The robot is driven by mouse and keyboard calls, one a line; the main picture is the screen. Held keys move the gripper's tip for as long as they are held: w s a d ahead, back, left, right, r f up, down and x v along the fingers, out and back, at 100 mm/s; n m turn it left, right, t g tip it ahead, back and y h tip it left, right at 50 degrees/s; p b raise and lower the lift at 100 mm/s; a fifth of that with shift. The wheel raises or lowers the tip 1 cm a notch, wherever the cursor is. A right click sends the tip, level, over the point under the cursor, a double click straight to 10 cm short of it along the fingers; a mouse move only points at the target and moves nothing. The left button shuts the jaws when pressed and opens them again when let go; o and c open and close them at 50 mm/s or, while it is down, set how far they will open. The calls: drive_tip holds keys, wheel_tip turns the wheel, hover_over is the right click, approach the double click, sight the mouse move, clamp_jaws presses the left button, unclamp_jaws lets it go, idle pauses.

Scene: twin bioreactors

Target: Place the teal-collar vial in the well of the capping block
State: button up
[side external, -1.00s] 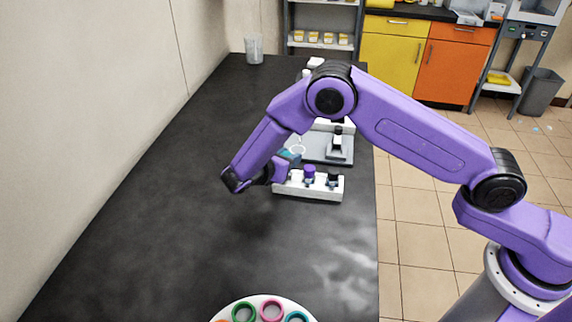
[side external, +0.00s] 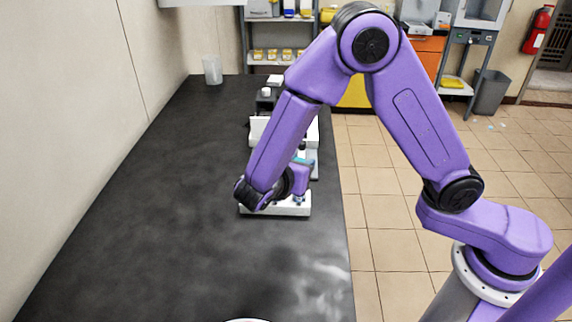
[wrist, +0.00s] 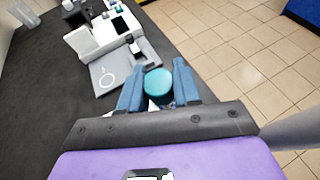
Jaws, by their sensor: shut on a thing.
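The teal-collar vial (wrist: 158,84) shows its round teal top between the two blue fingers of my gripper (wrist: 157,92) in the wrist view. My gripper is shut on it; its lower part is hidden. In the side view only a bit of teal (side external: 303,161) shows at my gripper, above or just behind a low white block (side external: 292,209). My arm hides much of that block, including most of its holders. I cannot tell which part is the capping block or see its well.
A white device (wrist: 105,32) with a grey plate (wrist: 108,76) bearing a white ring stands beyond my gripper. A clear beaker (side external: 212,70) stands at the far left of the dark bench (side external: 180,200). The bench's left side is clear; its right edge drops to a tiled floor.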

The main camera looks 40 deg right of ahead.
drive_tip(key=s+d+f+m+g+h, duration=0.1)
drive_tip(key=s+d+m+g, duration=0.4)
drive_tip(key=d+g, duration=0.1)
drive_tip(key=s+f+m+g+y, duration=0.2)
drive_tip(key=s+m+g+y, duration=1.05)
drive_tip(key=m, duration=0.55)
drive_tip(key=w+a+r+m+t+y, duration=0.2)
drive_tip(key=w+a+m+t+y, duration=0.1)
drive_tip(key=w+m+t+y, duration=0.9)
drive_tip(key=w+d+r+m+t+h, duration=0.15)
drive_tip(key=w+d+m+t, duration=0.35)
drive_tip(key=d+m+t, duration=0.75)
drive_tip(key=w+f, duration=0.3)
drive_tip(key=w, duration=0.1)
drive_tip(key=w+a+f+m+g, duration=0.1)
drive_tip(key=w+f, duration=0.2)
drive_tip(key=w, duration=0.2)
drive_tip(key=w+f+m, duration=0.1)
drive_tip(key=w+f, duration=0.1)
drive_tip(key=w, duration=0.3)
drive_tip(key=shift+a+f+g, duration=0.15)
drive_tip(key=shift+f+g, duration=0.15)
drive_tip(key=shift+f, duration=0.1)
drive_tip(key=shift+w+f, duration=0.2)
drive_tip(key=shift+f, duration=1.6)
